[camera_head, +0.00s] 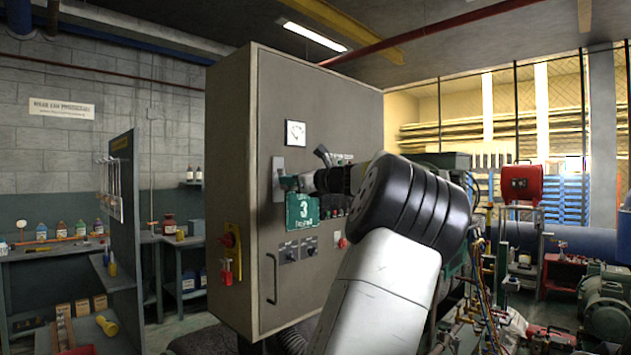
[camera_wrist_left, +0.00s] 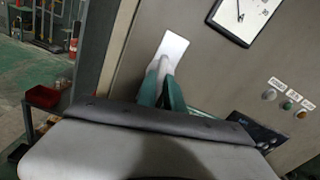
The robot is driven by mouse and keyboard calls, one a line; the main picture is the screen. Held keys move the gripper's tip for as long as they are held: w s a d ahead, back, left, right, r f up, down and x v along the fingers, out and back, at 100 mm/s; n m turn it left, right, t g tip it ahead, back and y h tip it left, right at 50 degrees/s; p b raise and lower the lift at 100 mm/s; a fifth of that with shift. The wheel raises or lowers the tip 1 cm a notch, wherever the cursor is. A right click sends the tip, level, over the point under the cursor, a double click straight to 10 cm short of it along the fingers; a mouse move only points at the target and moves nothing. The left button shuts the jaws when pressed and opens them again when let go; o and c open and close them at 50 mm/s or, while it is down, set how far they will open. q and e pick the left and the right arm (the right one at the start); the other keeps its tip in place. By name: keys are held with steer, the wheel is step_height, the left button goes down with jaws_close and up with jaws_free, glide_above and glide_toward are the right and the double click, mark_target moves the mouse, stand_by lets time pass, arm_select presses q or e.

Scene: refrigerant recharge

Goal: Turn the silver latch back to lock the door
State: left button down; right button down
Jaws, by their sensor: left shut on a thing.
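The silver latch (camera_head: 278,166) is on the left side of the grey cabinet door (camera_head: 340,105), below a square gauge. In the left wrist view it shows as a bright pale plate (camera_wrist_left: 173,47). My left gripper (camera_head: 290,184) reaches it from the right. In the left wrist view its fingers (camera_wrist_left: 163,78) are closed together on the latch at the plate's lower end. The fingers hide the gripped part, so I cannot tell the latch's exact angle. The door looks flush with the cabinet. My right gripper is not in view.
A green sign marked 3 (camera_head: 302,211) hangs just below the gripper. A long door handle (camera_head: 271,278) is lower left. A red and yellow switch (camera_head: 229,240) is on the cabinet's side. Knobs (camera_head: 289,251) sit below the sign. Machinery and hoses crowd the right.

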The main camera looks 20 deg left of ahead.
arm_select(q)
steer(key=shift+s+a+m, duration=0.1)
steer(key=shift+m, duration=0.6)
steer(key=c, duration=1.5)
jaws_free()
steer(key=shift+c, duration=0.2)
steer(key=v, duration=0.9)
